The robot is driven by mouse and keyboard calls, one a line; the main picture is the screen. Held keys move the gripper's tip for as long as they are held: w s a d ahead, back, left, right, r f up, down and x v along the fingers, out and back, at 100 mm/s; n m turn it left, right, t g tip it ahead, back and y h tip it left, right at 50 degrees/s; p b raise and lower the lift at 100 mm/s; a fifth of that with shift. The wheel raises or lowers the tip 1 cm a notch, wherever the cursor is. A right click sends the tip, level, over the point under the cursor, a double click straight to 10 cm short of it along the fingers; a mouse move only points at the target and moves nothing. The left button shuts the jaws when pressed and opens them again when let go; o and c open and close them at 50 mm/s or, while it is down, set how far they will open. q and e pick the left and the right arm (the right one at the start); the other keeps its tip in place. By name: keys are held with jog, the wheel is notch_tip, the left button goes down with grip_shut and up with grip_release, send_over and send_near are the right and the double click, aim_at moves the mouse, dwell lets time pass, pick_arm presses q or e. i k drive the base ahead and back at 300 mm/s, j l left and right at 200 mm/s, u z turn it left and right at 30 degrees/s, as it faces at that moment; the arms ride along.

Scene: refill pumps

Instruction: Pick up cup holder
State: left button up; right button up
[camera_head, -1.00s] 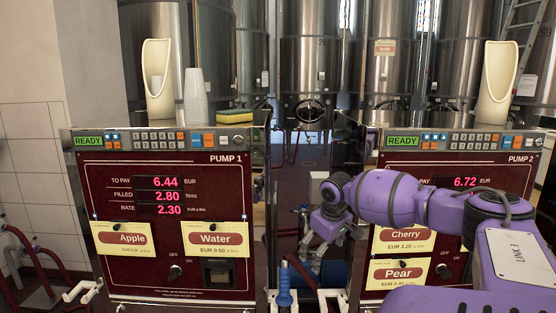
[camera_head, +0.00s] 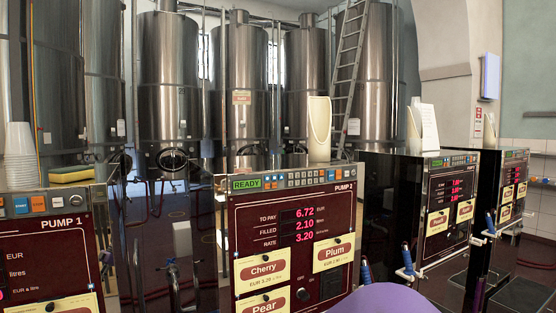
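A cream, curved cup holder (camera_head: 319,129) stands upright on top of the PUMP 2 cabinet (camera_head: 290,235), near its right end. Another cream holder (camera_head: 412,132) stands on a pump farther right, with a white item (camera_head: 429,128) against it that I cannot identify. Neither of my grippers is in view. Only a purple piece of my own arm shows at the bottom, in front of PUMP 2.
PUMP 1 (camera_head: 45,245) is cut off at the left, with stacked white cups (camera_head: 19,152) and a yellow-green sponge (camera_head: 71,174) on top. Farther pumps (camera_head: 502,190) stand right. Steel tanks (camera_head: 168,80) and a ladder (camera_head: 350,65) are behind.

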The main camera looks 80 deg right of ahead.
aim_at(320, 109)
jog(key=i+l+z, duration=0.15)
jog(key=i+l, duration=0.5)
jog(key=l, duration=0.15)
jog(key=z, duration=1.4)
jog(key=i+j, duration=0.05)
